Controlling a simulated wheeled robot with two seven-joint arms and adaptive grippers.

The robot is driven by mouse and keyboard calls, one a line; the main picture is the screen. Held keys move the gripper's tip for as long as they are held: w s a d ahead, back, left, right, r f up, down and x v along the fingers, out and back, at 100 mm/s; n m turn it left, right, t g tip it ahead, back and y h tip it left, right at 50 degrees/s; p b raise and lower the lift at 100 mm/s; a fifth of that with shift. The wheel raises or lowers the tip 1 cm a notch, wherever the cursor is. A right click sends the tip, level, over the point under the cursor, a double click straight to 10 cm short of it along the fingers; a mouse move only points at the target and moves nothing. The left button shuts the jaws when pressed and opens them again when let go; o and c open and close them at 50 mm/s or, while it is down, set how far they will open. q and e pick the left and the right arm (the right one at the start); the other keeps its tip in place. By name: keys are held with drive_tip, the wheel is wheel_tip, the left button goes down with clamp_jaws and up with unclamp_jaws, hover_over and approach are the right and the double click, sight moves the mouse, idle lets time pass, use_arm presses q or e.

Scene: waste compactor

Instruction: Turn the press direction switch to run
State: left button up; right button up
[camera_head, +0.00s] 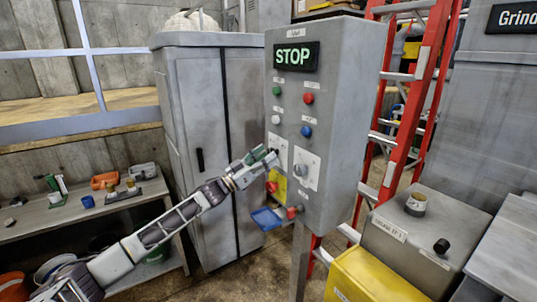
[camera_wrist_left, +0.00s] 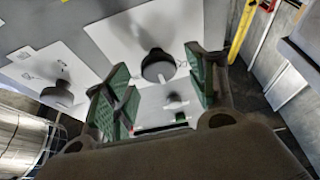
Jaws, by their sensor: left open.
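The grey control box (camera_head: 340,130) stands on a post, with a lit STOP display (camera_head: 296,56). Its front has two white plates with dark-grey turn knobs. The right knob (camera_head: 301,170) is clear to see; the left plate (camera_head: 277,147) is partly covered by my left gripper (camera_head: 268,157). Labels are too small to read, so I cannot tell which knob is the press direction switch. In the left wrist view, my open gripper (camera_wrist_left: 165,90) has its green-padded fingers apart, with one round knob (camera_wrist_left: 158,66) showing between them. Another knob (camera_wrist_left: 60,95) is off to the left.
Green (camera_head: 276,91), red (camera_head: 308,98), white (camera_head: 276,119) and blue (camera_head: 306,131) buttons sit above the knobs. A red button (camera_head: 271,187) on yellow is just below my gripper. A grey cabinet (camera_head: 205,120) stands behind, a red ladder (camera_head: 425,75) to the right.

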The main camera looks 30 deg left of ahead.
use_arm(q)
drive_tip(key=shift+x, duration=0.85)
drive_tip(key=shift+c, duration=0.5)
drive_tip(key=c, duration=0.9)
drive_tip(key=shift+m+h, duration=0.3)
drive_tip(key=shift+m, duration=0.3)
drive_tip(key=m+g+h, duration=0.1)
drive_tip(key=m, duration=0.3)
drive_tip(key=m+g+h, duration=0.1)
drive_tip(key=m+g, duration=0.1)
drive_tip(key=m, duration=0.2)
drive_tip(key=m+g+h, duration=0.1)
drive_tip(key=m+g, duration=0.1)
drive_tip(key=m, duration=0.2)
drive_tip(key=shift+m+h+b, duration=0.3)
drive_tip(key=shift+m, duration=0.1)
